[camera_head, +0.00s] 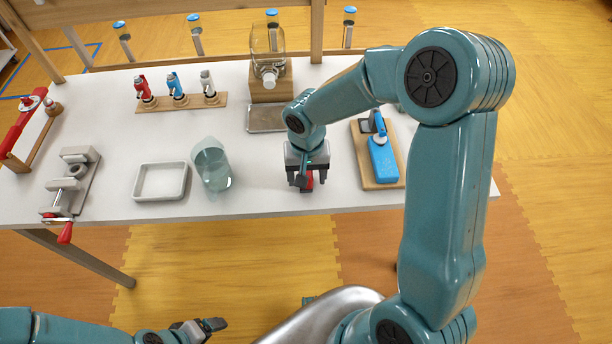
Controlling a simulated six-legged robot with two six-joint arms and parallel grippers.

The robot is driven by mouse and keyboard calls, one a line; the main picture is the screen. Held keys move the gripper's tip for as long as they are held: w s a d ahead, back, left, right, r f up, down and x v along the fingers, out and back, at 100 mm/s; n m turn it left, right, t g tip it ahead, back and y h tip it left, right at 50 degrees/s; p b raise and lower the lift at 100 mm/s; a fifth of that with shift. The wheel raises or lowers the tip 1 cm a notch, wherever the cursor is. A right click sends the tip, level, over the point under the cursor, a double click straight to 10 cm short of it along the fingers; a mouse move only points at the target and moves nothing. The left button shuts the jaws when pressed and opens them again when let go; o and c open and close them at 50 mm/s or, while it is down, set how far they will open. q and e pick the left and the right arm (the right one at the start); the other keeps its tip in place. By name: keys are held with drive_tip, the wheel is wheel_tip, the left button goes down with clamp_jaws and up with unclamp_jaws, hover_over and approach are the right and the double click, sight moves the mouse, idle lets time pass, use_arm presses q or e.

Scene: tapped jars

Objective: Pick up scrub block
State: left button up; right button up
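A small red block (309,185), which looks like the scrub block, is at the white table's front half, mostly hidden by my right gripper. My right gripper (303,184) points down at it, with its fingers at the block. Whether the fingers are closed on the block, and whether it touches the table, I cannot tell. My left gripper (213,325) is low at the bottom of the view, in front of the table and away from the objects. Its finger opening is not clear, and I see nothing in it.
The white table (115,110) carries a clear pitcher (212,168), a white tray (161,181), a grey clamp (72,185) and a blue item (382,160) on a wooden board (361,145). Behind are three small taps (178,90) and an inverted bottle (268,50) on a wooden stand.

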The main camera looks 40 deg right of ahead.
drive_tip(key=shift+w+f, duration=0.25)
drive_tip(key=shift+f, duration=0.75)
drive_tip(key=shift+s, duration=0.15)
drive_tip(key=shift+r, duration=0.1)
drive_tip(key=shift+c, duration=1.2)
drive_tip(key=c, duration=0.8)
wheel_tip(320, 180, up, 20)
drive_tip(key=shift+p, duration=0.4)
